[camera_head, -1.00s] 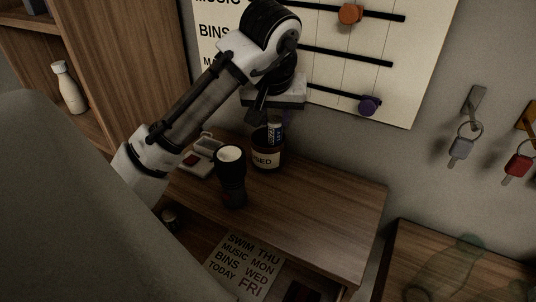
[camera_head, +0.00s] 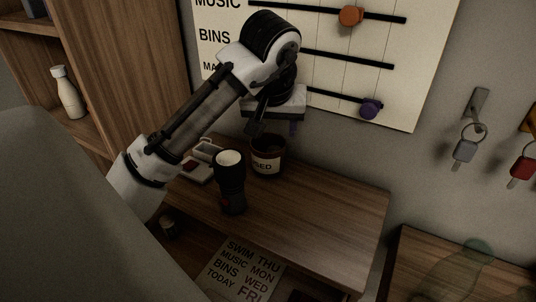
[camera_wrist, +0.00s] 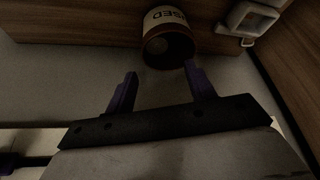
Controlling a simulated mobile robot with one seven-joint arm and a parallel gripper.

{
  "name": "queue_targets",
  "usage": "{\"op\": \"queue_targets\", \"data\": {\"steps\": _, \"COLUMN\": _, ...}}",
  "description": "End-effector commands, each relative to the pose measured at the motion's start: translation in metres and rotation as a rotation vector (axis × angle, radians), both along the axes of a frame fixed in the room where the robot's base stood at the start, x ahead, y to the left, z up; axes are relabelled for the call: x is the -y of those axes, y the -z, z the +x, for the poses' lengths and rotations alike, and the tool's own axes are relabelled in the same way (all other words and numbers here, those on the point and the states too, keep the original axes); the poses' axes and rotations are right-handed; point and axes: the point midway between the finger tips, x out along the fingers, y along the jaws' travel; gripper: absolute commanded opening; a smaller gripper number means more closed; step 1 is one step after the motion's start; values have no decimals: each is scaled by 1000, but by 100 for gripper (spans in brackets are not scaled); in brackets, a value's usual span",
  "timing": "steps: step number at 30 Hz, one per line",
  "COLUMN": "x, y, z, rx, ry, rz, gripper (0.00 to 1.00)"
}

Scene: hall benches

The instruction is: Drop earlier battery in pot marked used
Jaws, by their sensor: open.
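The dark pot (camera_head: 267,163) has a pale label, partly cut off in the head view, ending in "SED". It stands upright on the wooden bench near the wall, and in the wrist view the pot (camera_wrist: 167,20) shows the label upside down and a dark mouth. My gripper (camera_head: 275,130) is open just above the pot, with nothing between its fingers. In the wrist view my gripper (camera_wrist: 160,72) has its two purple fingers apart beside the pot's mouth.
A black torch (camera_head: 231,185) stands upright in front of the pot. A small white open case (camera_head: 196,170) lies left of it. A drawer below holds a printed sheet (camera_head: 240,268) and a small dark cylinder (camera_head: 169,228). The bench top (camera_head: 320,205) is clear to the right.

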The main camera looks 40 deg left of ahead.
Motion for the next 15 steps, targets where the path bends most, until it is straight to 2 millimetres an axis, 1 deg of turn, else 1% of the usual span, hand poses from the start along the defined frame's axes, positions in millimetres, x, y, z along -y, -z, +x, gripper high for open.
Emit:
{"op": "queue_targets", "data": {"steps": 5, "x": 7, "y": -25, "z": -8, "rx": 4, "ry": 1, "rz": 2, "gripper": 54}}
{"op": "queue_targets", "data": {"steps": 9, "x": 14, "y": -56, "z": -20, "rx": 2, "ry": -2, "rz": 6, "gripper": 54}}
{"op": "queue_targets", "data": {"steps": 15, "x": 24, "y": -95, "z": -34, "rx": 1, "ry": -3, "rz": 5, "gripper": 54}}
